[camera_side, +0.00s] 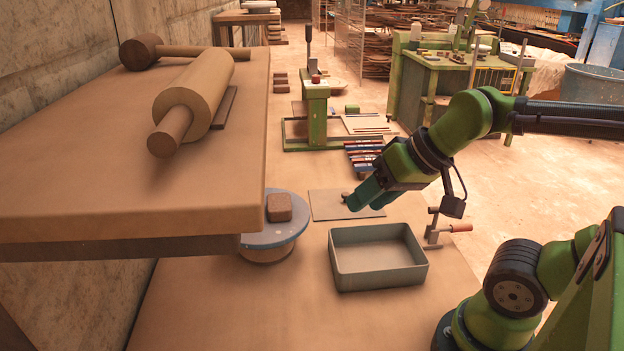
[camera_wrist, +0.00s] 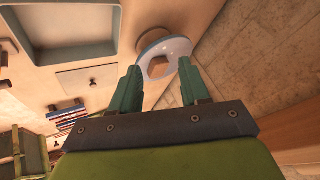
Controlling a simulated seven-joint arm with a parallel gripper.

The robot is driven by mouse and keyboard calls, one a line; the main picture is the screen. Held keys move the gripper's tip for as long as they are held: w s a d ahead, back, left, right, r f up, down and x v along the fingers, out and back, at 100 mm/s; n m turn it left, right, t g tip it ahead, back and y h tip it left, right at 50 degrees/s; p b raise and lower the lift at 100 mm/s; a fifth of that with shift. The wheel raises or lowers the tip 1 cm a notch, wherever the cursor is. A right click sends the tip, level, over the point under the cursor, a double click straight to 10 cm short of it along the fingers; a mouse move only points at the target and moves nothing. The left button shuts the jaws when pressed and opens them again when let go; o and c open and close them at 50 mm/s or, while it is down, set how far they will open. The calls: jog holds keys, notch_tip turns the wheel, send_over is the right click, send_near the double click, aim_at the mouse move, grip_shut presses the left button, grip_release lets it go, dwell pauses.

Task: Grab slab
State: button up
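A small brown block (camera_side: 279,207), perhaps the slab, rests on a round turntable (camera_side: 290,235) with a blue-grey top. In the wrist view, the block (camera_wrist: 158,67) appears beyond and between the two teal fingers of my gripper (camera_wrist: 160,68), which are apart with nothing held. In the side view, my gripper (camera_side: 362,202) is right of the turntable, in front of a thin flat plate (camera_side: 325,207). The plate (camera_wrist: 75,80) also shows left of the fingers in the wrist view, with a small knob on it.
An empty grey tray (camera_side: 378,277) stands nearer the side camera, with a clamp-like tool (camera_side: 434,228) beside it. A raised wooden shelf (camera_side: 200,205) holding rolling pins overhangs the left side. A green press (camera_side: 316,110) stands behind. The front tabletop is clear.

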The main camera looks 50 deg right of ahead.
jog(key=o, duration=1)
jog(key=shift+c, duration=0.2)
jog(key=shift+f, duration=0.1)
jog(key=n+g, duration=0.6)
jog(key=n, duration=0.7)
send_near(279, 201)
jog(key=shift+h, duration=0.3)
jog(key=f, duration=0.3)
jog(key=a+f, duration=0.1)
jog(key=f, duration=0.5)
jog(key=shift+w+a, duration=0.3)
jog(key=shift+w, duration=0.1)
